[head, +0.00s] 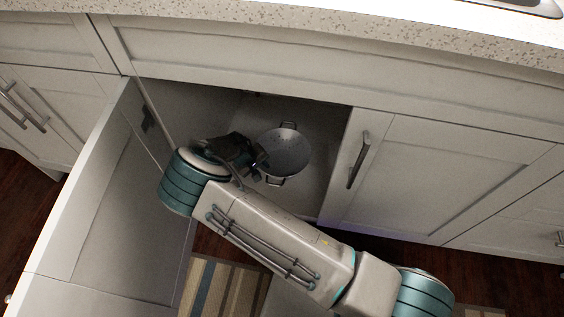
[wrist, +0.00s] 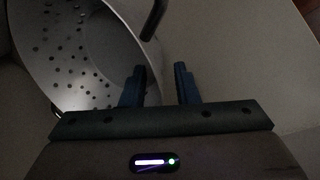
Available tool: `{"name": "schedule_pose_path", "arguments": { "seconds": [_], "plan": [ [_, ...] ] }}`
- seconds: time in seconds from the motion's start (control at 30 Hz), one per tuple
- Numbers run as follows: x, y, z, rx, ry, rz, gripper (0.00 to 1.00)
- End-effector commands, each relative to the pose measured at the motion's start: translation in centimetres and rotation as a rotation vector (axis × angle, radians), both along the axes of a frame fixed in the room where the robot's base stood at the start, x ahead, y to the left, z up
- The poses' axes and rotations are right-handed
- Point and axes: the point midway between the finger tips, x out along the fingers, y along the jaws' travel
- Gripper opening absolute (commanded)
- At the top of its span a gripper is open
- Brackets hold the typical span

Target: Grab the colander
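A grey metal colander (head: 286,152) with small holes and two loop handles sits inside the open lower cabinet in the head view. In the wrist view the colander (wrist: 75,50) fills the upper left, and one of its handles (wrist: 154,20) rises ahead of the fingers. My gripper (head: 260,162) is at the colander's left side in the head view. In the wrist view my gripper (wrist: 161,84) is open, with a gap between its two fingers. The left finger overlaps the colander's rim in the picture; I cannot tell whether they touch.
The open cabinet door (head: 95,190) stands to the left of my arm. A closed door (head: 450,175) with a bar handle is on the right. The countertop (head: 350,25) overhangs above. A striped rug (head: 215,288) lies on the dark wood floor.

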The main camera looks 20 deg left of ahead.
Motion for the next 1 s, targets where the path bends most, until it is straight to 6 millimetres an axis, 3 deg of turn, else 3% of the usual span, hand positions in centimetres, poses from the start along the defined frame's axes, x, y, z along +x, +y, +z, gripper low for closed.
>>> {"name": "schedule_pose_path", "arguments": {
  "seconds": [0.3,0.4,0.43,0.8,1.0],
  "plan": [
    [0.2,-0.1,-0.6,0.001,0.000,0.000,0.28],
    [0.2,-0.1,-0.6,0.001,0.000,0.000,0.03],
    [0.2,-0.1,-0.6,0.001,0.000,0.000,0.00],
    [0.2,-0.1,-0.4,0.001,-0.001,0.001,0.00],
    [0.2,-0.1,1.0,0.002,0.000,0.001,0.00]
  ]
}}
